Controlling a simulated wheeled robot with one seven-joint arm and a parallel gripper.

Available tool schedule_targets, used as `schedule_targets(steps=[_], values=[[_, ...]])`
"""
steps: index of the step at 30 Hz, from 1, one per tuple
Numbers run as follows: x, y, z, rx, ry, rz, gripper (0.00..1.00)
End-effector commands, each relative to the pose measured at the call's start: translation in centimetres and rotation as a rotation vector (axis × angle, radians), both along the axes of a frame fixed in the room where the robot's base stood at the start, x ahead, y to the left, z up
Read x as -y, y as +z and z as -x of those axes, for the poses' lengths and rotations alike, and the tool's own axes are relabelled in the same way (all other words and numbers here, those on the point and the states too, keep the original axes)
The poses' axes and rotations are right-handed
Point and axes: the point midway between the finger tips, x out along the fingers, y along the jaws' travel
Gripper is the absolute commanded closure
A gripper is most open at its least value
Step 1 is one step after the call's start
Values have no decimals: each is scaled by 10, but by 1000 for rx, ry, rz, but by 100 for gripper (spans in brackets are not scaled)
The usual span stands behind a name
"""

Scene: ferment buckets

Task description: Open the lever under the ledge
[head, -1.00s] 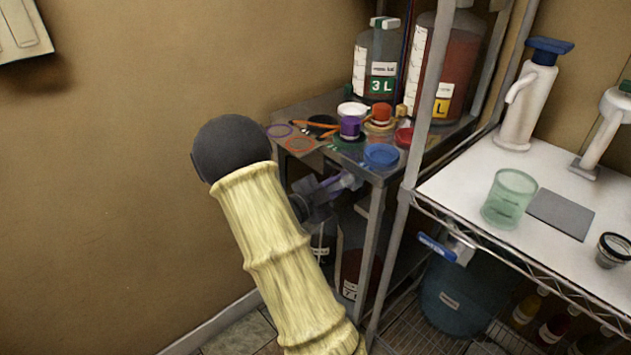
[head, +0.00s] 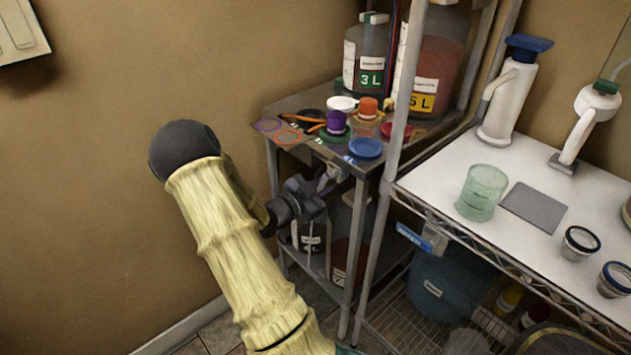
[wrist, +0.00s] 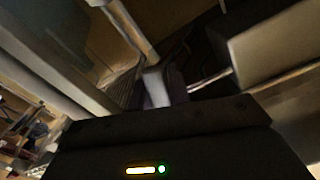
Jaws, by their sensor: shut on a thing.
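The ledge is the front edge of the small dark side table (head: 347,166) at the middle of the head view. My gripper (head: 327,181) is just below that edge, in front of the space under the tabletop. It is shut on a small pale grey piece, which I take to be the lever (head: 332,172). In the wrist view a pale grey piece (wrist: 156,87) shows beside a dark finger, above my gripper's black body. The lever's mount and most of its length are hidden by my gripper and the tabletop, so its angle cannot be told.
A 3 L bottle (head: 366,55), small coloured caps and a blue lid (head: 365,148) stand on the side table. Dark bottles (head: 311,232) stand on its lower shelf. A wire rack with a white top (head: 440,165) is close on the right.

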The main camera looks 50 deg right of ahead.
Motion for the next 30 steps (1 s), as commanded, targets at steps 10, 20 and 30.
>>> schedule_targets(steps=[10,20,30], values=[[3,-1,4,-21,-6,-5,100],[3,-1,4,-19,-7,-4,60],[-1,0,3,-17,-7,-4,60]])
